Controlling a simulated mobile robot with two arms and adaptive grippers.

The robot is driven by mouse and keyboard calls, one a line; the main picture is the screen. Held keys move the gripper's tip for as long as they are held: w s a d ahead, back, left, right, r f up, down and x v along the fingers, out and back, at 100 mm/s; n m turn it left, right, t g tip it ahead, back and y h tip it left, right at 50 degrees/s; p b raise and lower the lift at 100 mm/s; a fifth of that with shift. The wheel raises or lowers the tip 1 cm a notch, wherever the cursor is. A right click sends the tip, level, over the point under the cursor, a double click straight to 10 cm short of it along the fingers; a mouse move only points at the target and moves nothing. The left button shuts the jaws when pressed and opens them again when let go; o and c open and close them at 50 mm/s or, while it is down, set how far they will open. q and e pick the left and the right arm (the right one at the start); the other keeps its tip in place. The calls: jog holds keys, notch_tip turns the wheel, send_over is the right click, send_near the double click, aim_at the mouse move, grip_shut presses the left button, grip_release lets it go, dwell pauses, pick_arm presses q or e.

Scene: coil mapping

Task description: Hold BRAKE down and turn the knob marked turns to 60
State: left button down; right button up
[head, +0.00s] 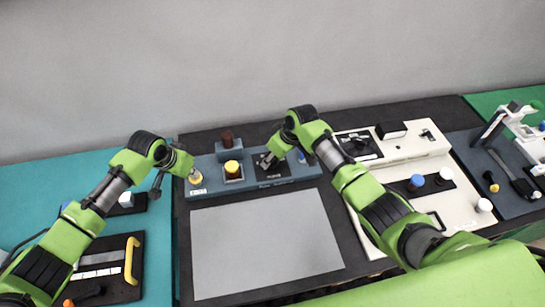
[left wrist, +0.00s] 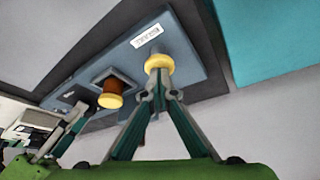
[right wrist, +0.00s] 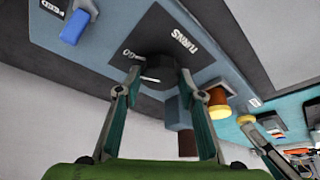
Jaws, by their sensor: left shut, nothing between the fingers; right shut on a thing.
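The BRAKE button (head: 195,178), pale with a yellow collar, stands at the left end of the blue-grey panel. My left gripper (head: 190,172) is shut and empty, its tips at the button's top; in the left wrist view the tips (left wrist: 158,96) meet the button (left wrist: 158,62). Whether it is pressed down is hard to tell. The black turns knob (right wrist: 157,73) sits on a black plate lettered TURNS, with a white line on its face. My right gripper (right wrist: 154,90) is shut on the knob, a finger at each side. In the head view my right gripper (head: 267,161) partly hides it.
A brown spool with a yellow top (head: 232,168) stands between the two grippers, with a dark brown cylinder (head: 228,139) behind it. A blue switch (right wrist: 75,27) is beside the knob. A bare grey mat (head: 265,240) lies in front. A cream machine (head: 405,165) stands at the right.

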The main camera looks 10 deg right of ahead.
pick_arm(q)
jog(key=shift+s+f, duration=0.1)
pick_arm(e)
jog(key=o, duration=1.1)
jog(key=v, duration=1.2)
pick_arm(q)
notch_tip(320, 180, up, 8)
dwell(0.5)
pick_arm(e)
jog(key=shift+f, duration=0.1)
